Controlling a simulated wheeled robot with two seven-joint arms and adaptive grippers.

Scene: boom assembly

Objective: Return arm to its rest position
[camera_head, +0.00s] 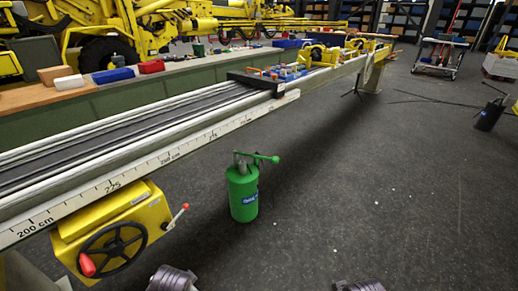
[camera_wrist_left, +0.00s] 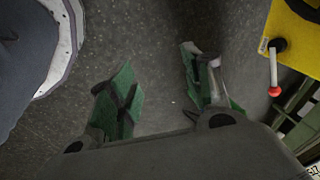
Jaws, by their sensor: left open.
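My left gripper (camera_wrist_left: 157,62) shows in the left wrist view with its two green-padded fingers spread apart. Nothing is between them, and dark floor shows beyond. A yellow box with a red-knobbed lever (camera_wrist_left: 275,70) is at the right of that view, apart from the fingers. In the head view, two ribbed grey parts, seemingly of my arms, just enter at the bottom edge. No gripper fingers show there, and my right gripper is not seen.
A long boom rail with a ruler scale (camera_head: 150,160) crosses the left of the head view. The yellow box with a black handwheel (camera_head: 112,248) hangs below it. A green pump can (camera_head: 243,192) stands on the floor. The floor to the right (camera_head: 400,200) is mostly clear.

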